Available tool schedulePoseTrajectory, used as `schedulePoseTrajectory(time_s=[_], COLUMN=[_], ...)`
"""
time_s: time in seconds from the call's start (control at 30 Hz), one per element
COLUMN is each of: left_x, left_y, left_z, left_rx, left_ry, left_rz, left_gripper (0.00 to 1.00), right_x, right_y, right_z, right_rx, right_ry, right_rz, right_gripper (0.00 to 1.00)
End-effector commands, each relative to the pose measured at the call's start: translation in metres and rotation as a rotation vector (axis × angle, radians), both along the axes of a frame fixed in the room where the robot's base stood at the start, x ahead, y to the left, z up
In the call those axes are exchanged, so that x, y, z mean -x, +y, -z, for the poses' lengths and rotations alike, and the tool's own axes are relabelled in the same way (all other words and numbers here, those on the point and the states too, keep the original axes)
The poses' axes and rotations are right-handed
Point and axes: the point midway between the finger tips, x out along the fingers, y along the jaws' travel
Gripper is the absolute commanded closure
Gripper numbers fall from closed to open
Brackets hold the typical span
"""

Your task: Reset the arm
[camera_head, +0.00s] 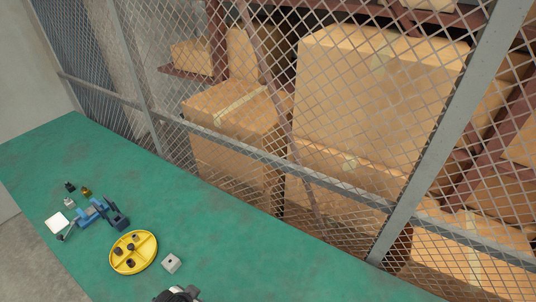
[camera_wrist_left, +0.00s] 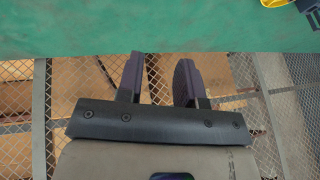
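My left gripper (camera_wrist_left: 160,60) shows in the left wrist view. Its two dark fingers stand apart with nothing between them, so it is open and empty. The green table (camera_wrist_left: 130,28) fills the top of that view, beyond the fingertips. In the head view no gripper can be made out for certain. A dark rounded piece (camera_head: 178,294) is cut off by the bottom edge there, and I cannot tell what it is. My right gripper is not seen.
A mesh fence (camera_head: 270,158) borders the table, with cartons (camera_head: 370,95) behind.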

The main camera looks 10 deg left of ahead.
Motion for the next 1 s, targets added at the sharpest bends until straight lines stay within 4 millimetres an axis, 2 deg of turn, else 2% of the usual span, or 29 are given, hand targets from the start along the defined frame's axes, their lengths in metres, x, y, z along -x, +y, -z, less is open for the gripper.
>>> schedulePoseTrajectory(time_s=[0.03,0.1,0.2,0.27,0.37,0.63,0.67,0.7,1.0], left_x=[0.016,0.037,0.071,0.089,0.116,0.191,0.195,0.191,0.190], left_y=[-0.011,-0.020,-0.030,-0.035,-0.041,-0.051,-0.050,-0.050,-0.050], left_z=[-0.015,-0.030,-0.042,-0.043,-0.036,0.006,0.002,-0.014,-0.073], left_rx=[0.022,0.045,0.084,0.108,0.141,0.176,0.174,0.175,0.174], left_ry=[-0.042,-0.083,-0.107,-0.098,-0.059,0.132,0.143,0.131,0.130], left_rz=[-0.007,-0.019,-0.044,-0.057,-0.079,-0.124,-0.124,-0.123,-0.122], left_gripper=[0.66,0.66,0.66,0.66,0.66,0.66,0.66,0.66,0.66], right_x=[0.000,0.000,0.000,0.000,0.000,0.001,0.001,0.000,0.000], right_y=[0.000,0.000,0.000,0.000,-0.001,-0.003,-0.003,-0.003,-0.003], right_z=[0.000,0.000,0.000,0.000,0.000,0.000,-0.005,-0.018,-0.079], right_rx=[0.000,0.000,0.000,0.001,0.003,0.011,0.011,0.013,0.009], right_ry=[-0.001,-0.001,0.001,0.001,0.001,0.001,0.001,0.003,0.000], right_rz=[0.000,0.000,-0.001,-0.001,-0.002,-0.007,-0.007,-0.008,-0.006], right_gripper=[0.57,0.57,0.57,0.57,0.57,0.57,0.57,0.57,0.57])
